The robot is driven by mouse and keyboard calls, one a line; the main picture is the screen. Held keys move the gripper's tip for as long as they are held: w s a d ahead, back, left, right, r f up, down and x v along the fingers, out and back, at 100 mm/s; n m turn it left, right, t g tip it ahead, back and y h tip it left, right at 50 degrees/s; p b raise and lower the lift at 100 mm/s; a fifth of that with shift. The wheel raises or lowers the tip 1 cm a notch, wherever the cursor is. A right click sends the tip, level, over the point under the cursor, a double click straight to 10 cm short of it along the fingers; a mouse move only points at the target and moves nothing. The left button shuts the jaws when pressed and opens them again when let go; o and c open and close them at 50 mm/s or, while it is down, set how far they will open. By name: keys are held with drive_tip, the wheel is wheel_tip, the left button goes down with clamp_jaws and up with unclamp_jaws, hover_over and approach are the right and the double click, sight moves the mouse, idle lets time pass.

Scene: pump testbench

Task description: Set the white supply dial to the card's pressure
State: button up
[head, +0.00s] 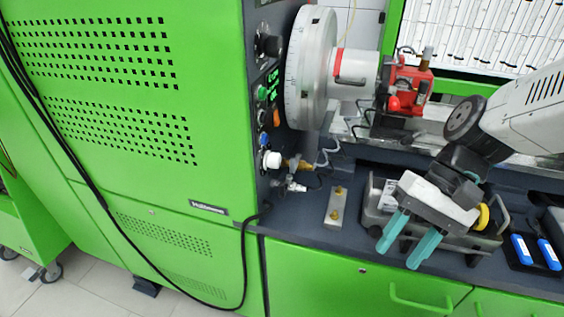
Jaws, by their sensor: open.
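The white supply dial (271,160) is a small round white knob low on the dark side panel of the green test bench. A brass fitting and a white valve sit just beside it. Its scale and setting are too small to read. My gripper (398,259) has two teal fingers, open and apart with nothing between them. It points down toward the viewer, to the right of and lower than the dial, in front of a grey tray, clear of the dial. I cannot make out a card with a readable pressure.
A large silver graduated wheel (310,68) and a red pump (408,84) stand above the worktop. A metal plate with brass studs (338,206) lies between dial and gripper. The grey tray (488,243) is partly hidden by my gripper. Blue-handled tools (522,249) lie right. A black cable (243,262) hangs in front.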

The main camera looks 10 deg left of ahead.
drive_tip(key=w+a+f+m+g+y, duration=0.1)
drive_tip(key=w+a+f+m+y, duration=0.3)
drive_tip(key=a, duration=0.5)
drive_tip(key=m+t+y, duration=0.6)
drive_tip(key=t+y, duration=0.2)
drive_tip(key=t, duration=0.2)
approach(273, 161)
drive_tip(key=w+f, duration=0.1)
drive_tip(key=w, duration=0.1)
drive_tip(key=x, duration=0.8)
drive_tip(key=shift+s, duration=0.2)
drive_tip(key=shift+f, duration=0.1)
drive_tip(key=shift+c, duration=0.3)
drive_tip(key=c, duration=0.6)
